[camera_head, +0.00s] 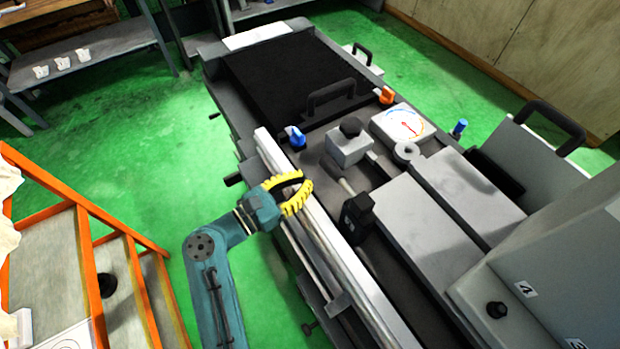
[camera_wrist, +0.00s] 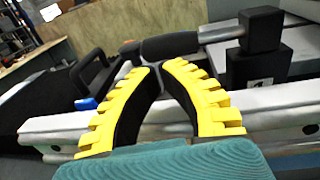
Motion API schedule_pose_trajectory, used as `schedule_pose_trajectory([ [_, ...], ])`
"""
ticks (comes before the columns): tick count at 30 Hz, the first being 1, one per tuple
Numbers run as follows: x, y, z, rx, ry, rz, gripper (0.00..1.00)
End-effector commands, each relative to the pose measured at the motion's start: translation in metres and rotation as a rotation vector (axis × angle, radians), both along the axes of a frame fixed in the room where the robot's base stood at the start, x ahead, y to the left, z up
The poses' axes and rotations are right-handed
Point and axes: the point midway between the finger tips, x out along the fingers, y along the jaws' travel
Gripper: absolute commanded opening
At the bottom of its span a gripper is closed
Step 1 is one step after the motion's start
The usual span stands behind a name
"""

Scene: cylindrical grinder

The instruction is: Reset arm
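My gripper (camera_head: 308,184) has yellow ribbed fingers with black inner pads. It sits at the end of my teal arm, over the long pale rail along the near side of the grinder (camera_head: 345,265). In the wrist view, the fingers of my gripper (camera_wrist: 161,68) curve inward and their tips come nearly together, with only a narrow gap. Nothing is held between them. The rail (camera_wrist: 270,108) passes behind the fingers in that view; whether they touch it cannot be told.
A grey block with a black knob (camera_head: 349,145), a dial gauge (camera_head: 403,125), a blue knob (camera_head: 296,137) and a black handle (camera_head: 332,97) stand on the machine. An orange-framed rack (camera_head: 88,255) is at left. Open green floor (camera_head: 150,140) lies between rack and machine.

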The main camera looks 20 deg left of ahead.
Motion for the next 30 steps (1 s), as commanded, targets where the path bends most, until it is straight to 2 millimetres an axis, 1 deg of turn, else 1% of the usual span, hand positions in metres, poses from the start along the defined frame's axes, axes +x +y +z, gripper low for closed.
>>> schedule_pose_trajectory([
  [1, -0.012, 0.012, 0.000, 0.000, 0.001, 0.007, 0.00],
  [3, -0.027, 0.024, 0.000, 0.000, 0.000, 0.008, 0.00],
  [6, -0.047, 0.040, 0.000, 0.000, 0.000, 0.008, 0.00],
  [10, -0.066, 0.054, 0.000, 0.000, 0.000, 0.005, 0.00],
  [12, -0.072, 0.059, 0.000, 0.000, 0.000, 0.003, 0.00],
  [15, -0.076, 0.061, 0.000, 0.000, 0.000, 0.002, 0.00],
  [24, -0.076, 0.061, 0.000, 0.000, 0.000, 0.001, 0.00],
  [26, -0.069, 0.044, 0.002, 0.002, -0.002, -0.037, 0.00],
  [29, -0.047, -0.008, 0.011, 0.018, -0.019, -0.157, 0.00],
  [30, -0.039, -0.036, 0.023, 0.034, -0.047, -0.219, 0.00],
])
